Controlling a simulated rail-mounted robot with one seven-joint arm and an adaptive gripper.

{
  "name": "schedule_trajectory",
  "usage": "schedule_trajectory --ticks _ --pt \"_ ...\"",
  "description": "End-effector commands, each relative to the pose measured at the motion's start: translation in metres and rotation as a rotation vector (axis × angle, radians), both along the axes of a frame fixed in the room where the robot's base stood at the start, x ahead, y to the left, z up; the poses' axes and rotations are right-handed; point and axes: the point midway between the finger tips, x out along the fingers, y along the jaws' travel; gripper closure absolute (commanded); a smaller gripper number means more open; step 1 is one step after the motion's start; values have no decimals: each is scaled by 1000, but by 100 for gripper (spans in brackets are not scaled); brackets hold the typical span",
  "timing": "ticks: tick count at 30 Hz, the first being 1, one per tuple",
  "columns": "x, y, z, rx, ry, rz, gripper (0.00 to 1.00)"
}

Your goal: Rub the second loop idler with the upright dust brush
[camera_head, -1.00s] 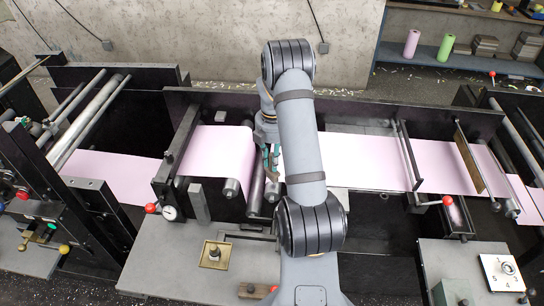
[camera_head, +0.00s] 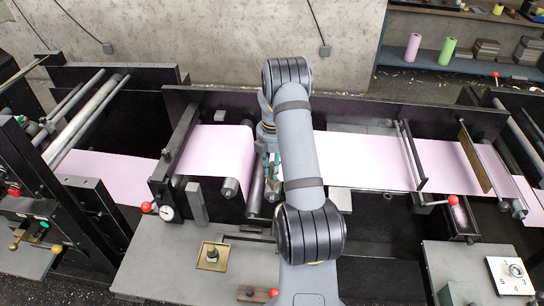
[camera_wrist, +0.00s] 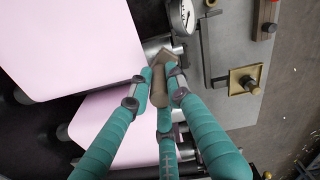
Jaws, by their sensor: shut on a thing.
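My gripper (camera_head: 271,166) is down by the pink web's loop, left of my forearm. In the wrist view its teal fingers (camera_wrist: 158,82) are shut around a tan-brown piece, the dust brush (camera_wrist: 159,92). The brush's wider end lies close to a metal roller (camera_wrist: 158,46); I cannot tell whether they touch. In the head view, a roller with a grey end (camera_head: 230,187) shows under the left edge of the loop gap. Another roller (camera_head: 271,188) shows just below my gripper. Which one is the second loop idler is not clear. The brush is hidden in the head view.
The pink web (camera_head: 215,148) runs across the black machine frame. A dial gauge (camera_head: 167,213) with a red knob, a brass block (camera_head: 212,256) and a numbered white plate (camera_head: 511,275) stand near the front. Pink and green rolls (camera_head: 447,49) stand on the back shelf.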

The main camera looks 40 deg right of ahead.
Motion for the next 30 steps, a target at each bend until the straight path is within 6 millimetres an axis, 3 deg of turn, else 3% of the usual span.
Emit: schedule_trajectory --ticks 6,7,20,24,30 --pt "15 -14 2 -2 -2 2 100" --pt "10 -19 3 -1 0 -9 100" --pt "-18 10 -2 -1 0 -8 100" --pt "-16 12 26 -2 -3 -5 100" --pt "-14 15 43 -1 -1 1 100"
